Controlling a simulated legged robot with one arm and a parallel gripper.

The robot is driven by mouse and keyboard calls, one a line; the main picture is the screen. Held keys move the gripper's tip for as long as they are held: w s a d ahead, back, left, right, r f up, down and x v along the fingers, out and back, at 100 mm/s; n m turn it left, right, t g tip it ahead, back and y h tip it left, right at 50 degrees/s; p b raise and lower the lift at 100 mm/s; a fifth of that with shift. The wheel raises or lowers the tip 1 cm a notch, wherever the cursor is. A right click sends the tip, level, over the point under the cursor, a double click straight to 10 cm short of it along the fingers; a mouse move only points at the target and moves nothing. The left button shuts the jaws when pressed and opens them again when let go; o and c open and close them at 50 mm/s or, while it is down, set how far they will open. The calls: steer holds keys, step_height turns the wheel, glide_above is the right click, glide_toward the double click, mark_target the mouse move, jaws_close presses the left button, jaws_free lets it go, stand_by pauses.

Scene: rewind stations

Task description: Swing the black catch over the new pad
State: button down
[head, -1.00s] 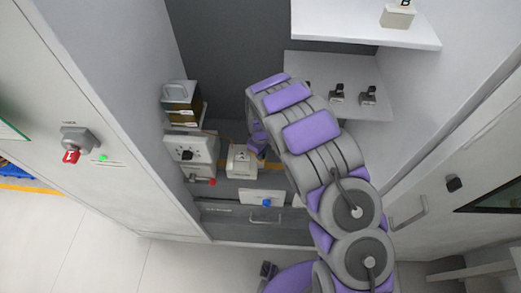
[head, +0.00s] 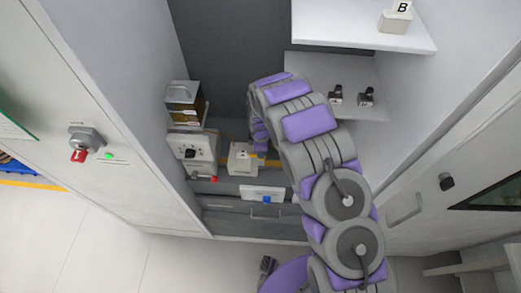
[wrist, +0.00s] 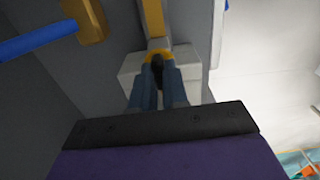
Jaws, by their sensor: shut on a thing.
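In the wrist view, my gripper (wrist: 158,78) is shut on a small black part, which I take to be the black catch (wrist: 158,62). The fingers hide most of it. A yellow collar (wrist: 150,54) lies just beyond the fingertips, and a pale block (wrist: 131,62) lies around and beneath them. In the head view, the pale block (head: 240,160) stands on the bench left of my arm, whose links hide the fingertips. I cannot make out the pad itself or tell which way the catch is turned.
A grey unit with a black knob (head: 190,153) stands left of the pale block, with a box (head: 183,95) above it. A white panel with a blue knob (head: 265,198) is in front. Shelves on the right hold two small clamps (head: 335,95) and a block marked B (head: 395,21).

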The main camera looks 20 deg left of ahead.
steer(key=shift+w+r, duration=0.15)
steer(key=shift+w, duration=0.05)
steer(key=c, duration=1.3)
jaws_free()
steer(key=shift+o, duration=0.8)
steer(key=shift+s, duration=0.1)
step_height(320, 180, up, 12)
steer(key=shift+b, duration=0.45)
steer(key=shift+f, duration=0.2)
